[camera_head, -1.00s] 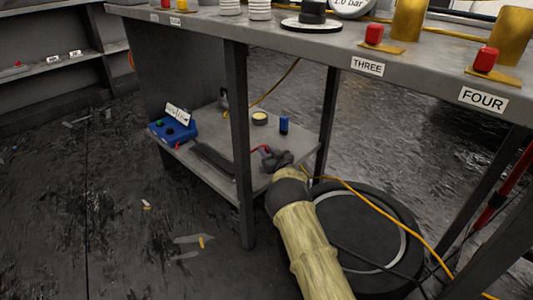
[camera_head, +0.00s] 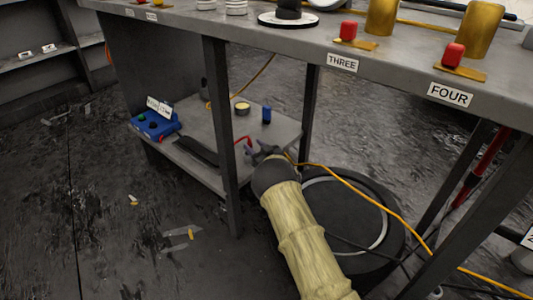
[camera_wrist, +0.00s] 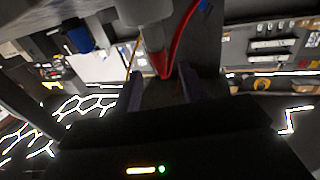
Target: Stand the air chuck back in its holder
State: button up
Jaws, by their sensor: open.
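My gripper (camera_head: 263,152) is low at the front right edge of the lower shelf (camera_head: 205,176), under the bench. In the wrist view, its two dark fingers (camera_wrist: 162,90) are apart. A red hose-like piece (camera_wrist: 164,66) dips in a loop just beyond the fingertips, beside a grey cylindrical part (camera_wrist: 143,10). These may belong to the air chuck, but I cannot tell. A bit of red also shows just left of my gripper in the head view (camera_head: 243,140). I cannot make out the holder with certainty.
A blue box (camera_head: 155,125), a blue cylinder (camera_head: 267,114) and a yellow-topped tin (camera_head: 242,108) stand on the shelf. Bench legs (camera_head: 222,140) flank it closely. A round black drum (camera_head: 350,225) and an orange hose (camera_head: 395,209) lie to the right.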

jog(key=p+v, duration=0.4)
jog(key=v, duration=0.4)
jog(key=shift+d, duration=0.15)
dwell(0.5)
